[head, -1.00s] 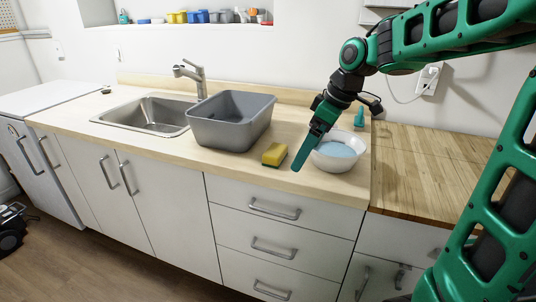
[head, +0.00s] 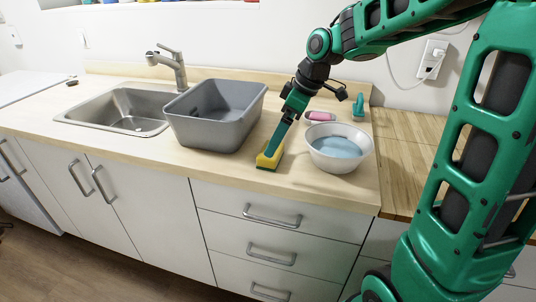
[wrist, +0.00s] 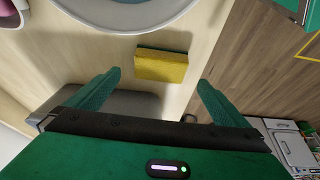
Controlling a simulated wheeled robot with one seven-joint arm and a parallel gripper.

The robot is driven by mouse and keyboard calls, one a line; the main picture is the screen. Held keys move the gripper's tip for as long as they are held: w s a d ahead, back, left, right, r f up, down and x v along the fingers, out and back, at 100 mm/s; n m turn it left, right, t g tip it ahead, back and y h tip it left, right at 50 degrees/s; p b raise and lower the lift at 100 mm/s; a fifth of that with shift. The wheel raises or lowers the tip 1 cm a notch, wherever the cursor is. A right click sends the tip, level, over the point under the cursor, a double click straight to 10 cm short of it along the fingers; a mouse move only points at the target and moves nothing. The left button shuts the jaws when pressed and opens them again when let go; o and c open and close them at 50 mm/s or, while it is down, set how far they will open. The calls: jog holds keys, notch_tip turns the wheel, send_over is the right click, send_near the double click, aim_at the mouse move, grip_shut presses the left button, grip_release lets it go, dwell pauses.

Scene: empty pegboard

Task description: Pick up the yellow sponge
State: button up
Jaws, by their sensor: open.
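The yellow sponge (head: 270,157) has a green scouring layer and lies on the wooden countertop between the grey basin and the white bowl. In the wrist view the sponge (wrist: 162,65) shows whole, beyond the fingertips and roughly midway between them. My gripper (head: 272,150) points down at the sponge in the head view, where a finger overlaps part of it. In the wrist view my gripper (wrist: 158,82) has its two green fingers spread wide with nothing between them. I cannot tell from the head view whether a finger touches the sponge.
A grey basin (head: 205,130) stands left of the sponge by the sink (head: 120,108). A white bowl with bluish water (head: 338,165) stands to the right. The counter's front edge is close.

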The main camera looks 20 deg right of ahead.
aim_at(264, 162)
jog(key=shift+x, duration=3.35)
jog(key=c, duration=1.1)
